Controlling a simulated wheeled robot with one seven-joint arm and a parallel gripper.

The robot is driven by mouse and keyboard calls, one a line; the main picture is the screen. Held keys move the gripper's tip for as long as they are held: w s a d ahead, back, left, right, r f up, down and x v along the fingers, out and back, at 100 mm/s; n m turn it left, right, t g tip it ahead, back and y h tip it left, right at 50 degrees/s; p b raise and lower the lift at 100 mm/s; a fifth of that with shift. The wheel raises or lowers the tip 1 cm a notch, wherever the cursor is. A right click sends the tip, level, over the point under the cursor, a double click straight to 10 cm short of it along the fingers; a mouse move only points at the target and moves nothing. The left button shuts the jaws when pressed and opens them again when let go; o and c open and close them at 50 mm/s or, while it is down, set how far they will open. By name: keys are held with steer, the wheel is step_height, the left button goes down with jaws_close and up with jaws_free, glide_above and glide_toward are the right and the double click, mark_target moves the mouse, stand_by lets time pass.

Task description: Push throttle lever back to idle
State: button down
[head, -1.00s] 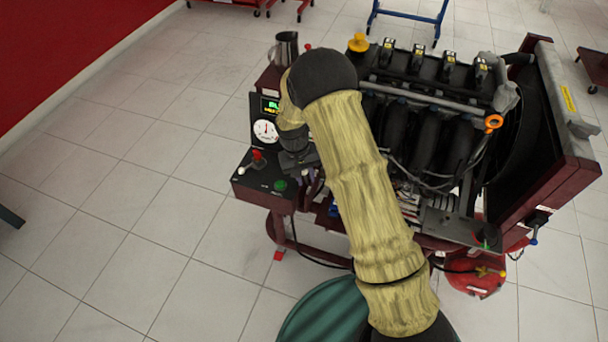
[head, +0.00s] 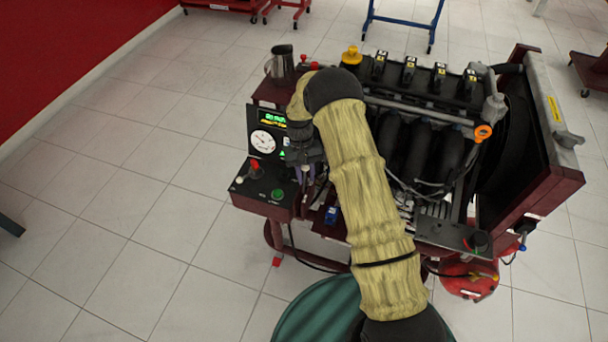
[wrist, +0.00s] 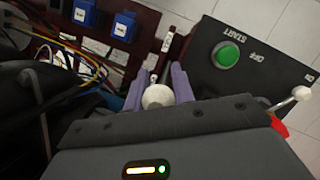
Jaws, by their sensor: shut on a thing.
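In the wrist view a white ball knob (wrist: 158,97), apparently the throttle lever's, sits between the two purple fingers of my gripper (wrist: 159,74). The fingers are closed on it from both sides. A thin rod end shows just beyond the knob; the rest of the lever is hidden. In the head view my gripper (head: 308,186) is at the right side of the control box (head: 265,206), below the gauge panel, and the lever is hidden by the wrist and fingers.
The control box has a green START button (wrist: 228,55), a red knob (head: 254,165) and another white-knobbed lever (wrist: 301,94). A gauge (head: 263,141) stands behind it. Blue relays (wrist: 123,26) and loose wires (wrist: 40,55) lie close by. The engine (head: 425,125) is right of my arm.

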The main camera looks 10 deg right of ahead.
steer(key=shift+w+a+r, duration=0.1)
steer(key=c, duration=1.3)
jaws_free()
steer(key=shift+o, duration=0.6)
steer(key=d+v, duration=0.1)
steer(key=v, duration=1.6)
steer(key=shift+a, duration=0.35)
steer(key=shift+r, duration=0.15)
